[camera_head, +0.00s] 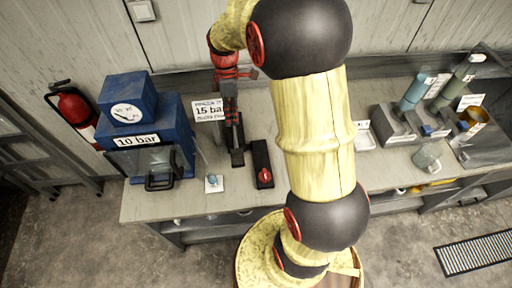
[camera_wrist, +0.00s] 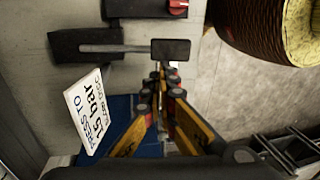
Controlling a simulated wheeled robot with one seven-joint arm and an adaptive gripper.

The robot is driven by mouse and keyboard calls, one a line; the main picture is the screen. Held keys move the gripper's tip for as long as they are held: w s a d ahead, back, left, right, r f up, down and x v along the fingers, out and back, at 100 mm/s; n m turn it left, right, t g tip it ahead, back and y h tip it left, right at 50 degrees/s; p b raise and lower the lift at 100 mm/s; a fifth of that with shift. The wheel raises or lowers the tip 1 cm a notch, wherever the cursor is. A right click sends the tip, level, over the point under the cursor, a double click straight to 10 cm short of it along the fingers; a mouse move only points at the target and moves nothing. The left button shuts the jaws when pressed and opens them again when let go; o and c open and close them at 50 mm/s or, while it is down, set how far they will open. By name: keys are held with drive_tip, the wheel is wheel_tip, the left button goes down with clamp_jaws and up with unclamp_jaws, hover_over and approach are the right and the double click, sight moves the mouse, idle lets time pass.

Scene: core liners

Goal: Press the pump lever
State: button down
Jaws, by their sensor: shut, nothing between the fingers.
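The pump lever is a grey rod ending in a dark flat pad (camera_wrist: 170,50), rising from a dark block (camera_wrist: 82,45) in the wrist view. In the head view its pad (camera_head: 237,158) shows at the front of the pump, on the bench. My gripper (camera_wrist: 167,73) is shut and empty, its fingertips beside the pad's lower edge in the wrist view. I cannot tell whether they touch it. In the head view, my wrist is above the back of the pump. A white sign (camera_head: 209,110) reads 15 bar; it also shows in the wrist view (camera_wrist: 88,108).
A blue press (camera_head: 180,125) with a gauge and a 10 bar label stands left. A black box with a red knob (camera_head: 264,176) is right of the pump. Cylinders and a mug (camera_head: 427,158) are right.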

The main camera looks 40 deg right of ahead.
sight(238, 157)
drive_tip(key=shift+s+a+r+m+g, duration=0.15)
drive_tip(key=shift+s+r+m+g, duration=0.15)
drive_tip(key=shift+s+r, duration=0.55)
drive_tip(key=shift+f, duration=0.1)
drive_tip(key=x, duration=1.4)
drive_tip(key=shift+a, duration=0.25)
drive_tip(key=shift+s, duration=0.1)
